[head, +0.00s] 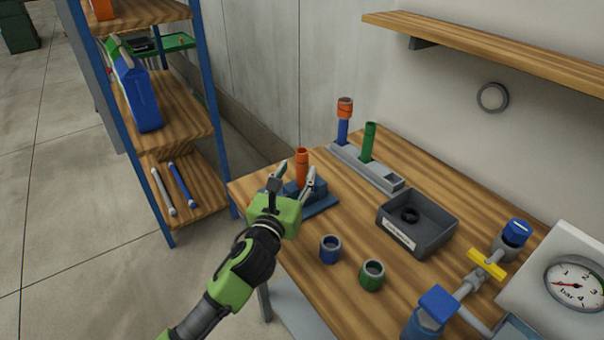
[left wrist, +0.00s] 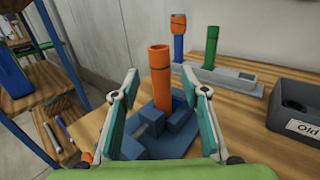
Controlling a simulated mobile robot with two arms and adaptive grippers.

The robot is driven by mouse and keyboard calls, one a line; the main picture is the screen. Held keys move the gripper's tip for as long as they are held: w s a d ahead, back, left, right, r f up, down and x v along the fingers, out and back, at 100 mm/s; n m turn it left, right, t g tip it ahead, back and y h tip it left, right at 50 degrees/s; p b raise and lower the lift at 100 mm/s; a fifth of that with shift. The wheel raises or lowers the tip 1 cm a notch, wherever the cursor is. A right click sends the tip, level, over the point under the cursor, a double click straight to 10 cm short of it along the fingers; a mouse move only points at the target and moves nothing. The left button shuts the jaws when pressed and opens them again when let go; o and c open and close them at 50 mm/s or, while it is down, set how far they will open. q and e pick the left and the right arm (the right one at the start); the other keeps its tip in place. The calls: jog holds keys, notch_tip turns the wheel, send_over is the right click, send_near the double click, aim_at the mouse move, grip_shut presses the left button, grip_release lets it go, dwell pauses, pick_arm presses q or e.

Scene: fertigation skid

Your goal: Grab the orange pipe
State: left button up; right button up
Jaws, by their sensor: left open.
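The orange pipe (head: 302,166) stands upright in a blue vise-like holder (head: 322,207) near the left edge of the wooden bench. It also shows in the left wrist view (left wrist: 160,78), rising from the blue holder (left wrist: 178,140). My left gripper (head: 293,172) is open, with one finger to each side of the pipe in the picture. In the left wrist view its fingers (left wrist: 166,82) are spread and the pipe appears between them, seemingly a little beyond the tips. I cannot tell any contact. My right gripper is not in view.
Behind stands a grey rack (head: 365,167) with a blue pipe topped by an orange fitting (head: 345,108) and a green pipe (head: 368,142). A dark labelled bin (head: 417,243), blue ring (head: 330,249) and green ring (head: 372,275) lie to the right. A shelf unit (head: 214,90) stands left.

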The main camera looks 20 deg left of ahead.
aim_at(300, 164)
pick_arm(q)
jog(key=shift+w+r, duration=0.15)
jog(key=shift+w, duration=0.35)
jog(key=w, duration=0.4)
jog(key=shift+w+p, duration=0.15)
jog(key=shift+p, duration=0.2)
grip_shut()
